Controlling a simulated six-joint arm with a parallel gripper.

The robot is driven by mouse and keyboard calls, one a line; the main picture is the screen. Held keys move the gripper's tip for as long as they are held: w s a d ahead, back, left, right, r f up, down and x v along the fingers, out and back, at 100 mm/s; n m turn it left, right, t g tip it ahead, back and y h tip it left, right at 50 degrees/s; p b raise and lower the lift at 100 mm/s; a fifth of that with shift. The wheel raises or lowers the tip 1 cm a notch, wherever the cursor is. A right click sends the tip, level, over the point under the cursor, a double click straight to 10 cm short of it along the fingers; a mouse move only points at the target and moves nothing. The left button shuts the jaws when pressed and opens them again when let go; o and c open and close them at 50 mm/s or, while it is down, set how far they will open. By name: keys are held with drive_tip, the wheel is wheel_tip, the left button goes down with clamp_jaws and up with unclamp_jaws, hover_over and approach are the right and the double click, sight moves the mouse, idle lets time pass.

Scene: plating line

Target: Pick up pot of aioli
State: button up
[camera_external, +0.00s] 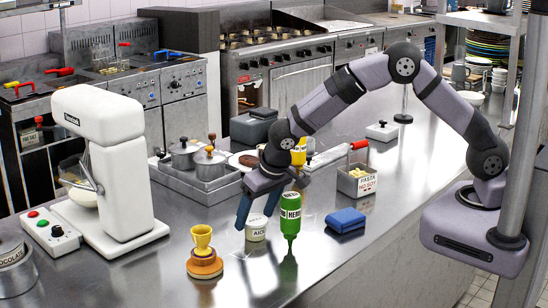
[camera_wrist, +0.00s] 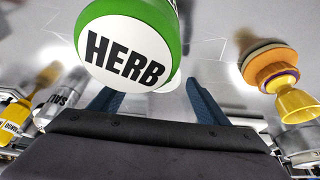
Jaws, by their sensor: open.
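A folded blue cloth (camera_external: 345,220) lies right of the green bottle.

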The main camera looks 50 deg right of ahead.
sight(254, 219)
drive_tip(key=shift+x, duration=1.2)
drive_tip(key=c, duration=1)
drive_tip(key=shift+c, duration=0.2)
drive_tip(key=shift+r, duration=0.1)
wheel_tip(254, 219, up, 10)
drive_tip(key=b, duration=0.2)
drive_tip(key=shift+b, duration=0.35)
